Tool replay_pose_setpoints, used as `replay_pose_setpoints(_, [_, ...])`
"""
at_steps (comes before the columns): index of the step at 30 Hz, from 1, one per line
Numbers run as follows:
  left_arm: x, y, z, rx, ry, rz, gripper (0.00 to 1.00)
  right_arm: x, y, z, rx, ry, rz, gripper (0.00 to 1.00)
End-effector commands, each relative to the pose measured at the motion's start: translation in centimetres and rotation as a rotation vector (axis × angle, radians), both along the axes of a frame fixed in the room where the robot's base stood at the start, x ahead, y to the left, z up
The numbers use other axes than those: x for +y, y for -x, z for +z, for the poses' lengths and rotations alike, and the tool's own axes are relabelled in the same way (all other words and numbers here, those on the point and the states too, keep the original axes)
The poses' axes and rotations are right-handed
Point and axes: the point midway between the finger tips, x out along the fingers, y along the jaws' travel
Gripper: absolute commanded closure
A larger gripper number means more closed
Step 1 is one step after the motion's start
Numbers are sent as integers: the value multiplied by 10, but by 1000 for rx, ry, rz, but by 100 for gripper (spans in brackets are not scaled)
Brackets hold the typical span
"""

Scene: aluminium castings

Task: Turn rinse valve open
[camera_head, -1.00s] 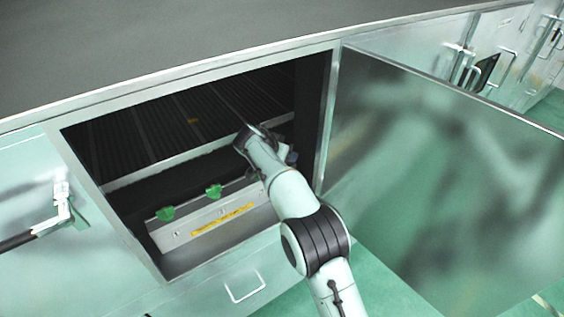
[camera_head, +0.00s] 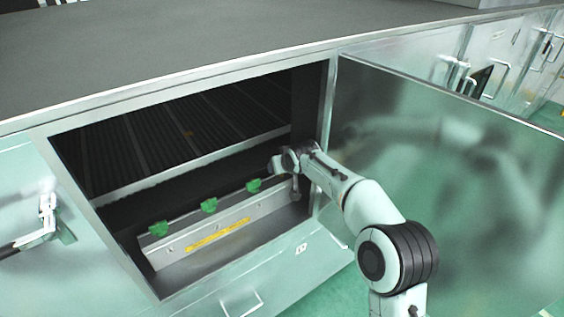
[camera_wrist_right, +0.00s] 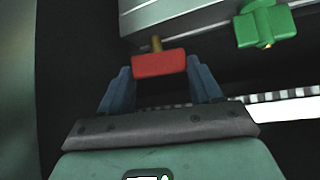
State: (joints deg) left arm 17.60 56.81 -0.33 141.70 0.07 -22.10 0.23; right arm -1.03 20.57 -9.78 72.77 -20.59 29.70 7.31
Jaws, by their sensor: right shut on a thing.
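A red valve handle (camera_wrist_right: 158,64) on a brass stem sits between the two blue fingers of my right gripper (camera_wrist_right: 158,76) in the right wrist view. The gripper is shut on it. In the head view my right gripper (camera_head: 283,163) is inside the open cabinet, at the right end of a metal valve panel (camera_head: 215,228); the red handle is hidden there. Three green handles, left (camera_head: 158,229), middle (camera_head: 209,205) and right (camera_head: 253,185), stand along the panel's top edge. One green handle (camera_wrist_right: 264,22) also shows in the right wrist view. My left gripper is not in view.
A yellow label (camera_head: 217,236) is on the panel front. The cabinet door (camera_head: 460,200) stands open to the right, close beside my right arm. The cabinet frame (camera_head: 327,130) edges the opening. A slatted rack (camera_head: 170,145) lies behind the panel.

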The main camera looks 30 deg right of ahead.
Motion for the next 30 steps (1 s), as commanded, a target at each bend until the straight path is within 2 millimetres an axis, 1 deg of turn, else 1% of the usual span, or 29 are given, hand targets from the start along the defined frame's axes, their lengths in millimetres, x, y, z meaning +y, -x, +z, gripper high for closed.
replay_pose_setpoints(1, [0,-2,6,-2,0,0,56,-3,0,3,-1,-3,20,67])
replay_pose_setpoints(3, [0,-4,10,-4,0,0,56,-3,0,3,-2,-2,55,67])
replay_pose_setpoints(9, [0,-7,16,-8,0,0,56,-3,0,2,-1,0,122,67])
replay_pose_setpoints(26, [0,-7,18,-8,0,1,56,-2,0,0,1,3,150,67])
replay_pose_setpoints(27, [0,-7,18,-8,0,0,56,-2,0,0,1,3,150,23])
replay_pose_setpoints(28, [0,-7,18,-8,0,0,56,-2,0,0,1,3,150,13])
replay_pose_setpoints(29, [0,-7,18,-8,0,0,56,-2,0,-1,1,3,150,11])
replay_pose_setpoints(30, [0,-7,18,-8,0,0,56,-2,0,-1,1,3,150,11])
